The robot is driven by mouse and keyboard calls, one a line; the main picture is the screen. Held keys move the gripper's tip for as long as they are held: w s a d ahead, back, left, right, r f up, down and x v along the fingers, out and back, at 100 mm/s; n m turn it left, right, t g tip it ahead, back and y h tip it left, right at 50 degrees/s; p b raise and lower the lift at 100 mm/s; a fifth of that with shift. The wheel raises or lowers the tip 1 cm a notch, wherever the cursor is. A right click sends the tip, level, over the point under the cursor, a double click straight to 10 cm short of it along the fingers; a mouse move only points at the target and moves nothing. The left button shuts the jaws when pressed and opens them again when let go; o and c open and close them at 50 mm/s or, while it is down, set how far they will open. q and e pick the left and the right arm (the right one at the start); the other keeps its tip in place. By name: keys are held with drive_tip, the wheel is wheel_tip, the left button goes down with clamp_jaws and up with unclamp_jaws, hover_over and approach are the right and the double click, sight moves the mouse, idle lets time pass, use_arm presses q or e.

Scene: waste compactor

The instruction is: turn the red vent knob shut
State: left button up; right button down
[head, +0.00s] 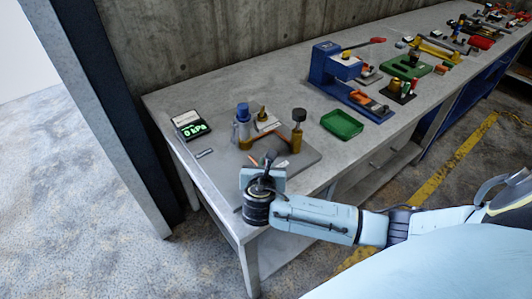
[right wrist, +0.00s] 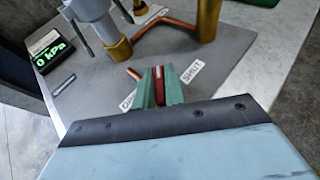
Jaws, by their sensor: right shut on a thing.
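The red vent knob (right wrist: 158,84) shows as a narrow red strip between the two greenish fingers of my right gripper (right wrist: 160,92) in the right wrist view. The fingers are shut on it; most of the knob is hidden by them. A SHUT label (right wrist: 192,73) lies just right of the fingers. A second label (right wrist: 128,101), partly covered, lies to their left. In the head view my right gripper (head: 262,166) is over the front of the grey plate (head: 307,157), and its hand hides the knob. My left gripper is not in view.
A display (head: 187,124) reading 0 kPa stands left of the plate. A blue-grey cylinder (head: 242,121), copper pipe and a dark-capped brass post (head: 298,128) stand behind my gripper. A green tray (head: 342,124) and blue press (head: 340,75) are farther right on the bench.

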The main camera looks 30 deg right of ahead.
drive_tip(key=shift+a+r+m+g+h+p, duration=0.1)
drive_tip(key=shift+r+m+g+h+p, duration=0.1)
drive_tip(key=shift+m+g+h+p, duration=0.7)
drive_tip(key=m+g+h+p, duration=0.1)
drive_tip(key=m+g, duration=0.1)
drive_tip(key=m, duration=0.1)
drive_tip(key=shift+f+g+h, duration=0.1)
drive_tip(key=shift+g+h, duration=0.2)
drive_tip(key=shift+h, duration=0.1)
drive_tip(key=shift+f+m+g+h, duration=0.1)
drive_tip(key=shift+m+g+h, duration=0.4)
drive_tip(key=shift+m+g, duration=0.7)
drive_tip(key=shift+m+g+h, duration=0.4)
drive_tip(key=shift+m+g, duration=0.8)
drive_tip(key=shift+g, duration=0.2)
drive_tip(key=c, duration=1.5)
unclamp_jaws()
drive_tip(key=shift+d, duration=0.2)
drive_tip(key=shift+o, duration=0.2)
drive_tip(key=shift+a, duration=0.15)
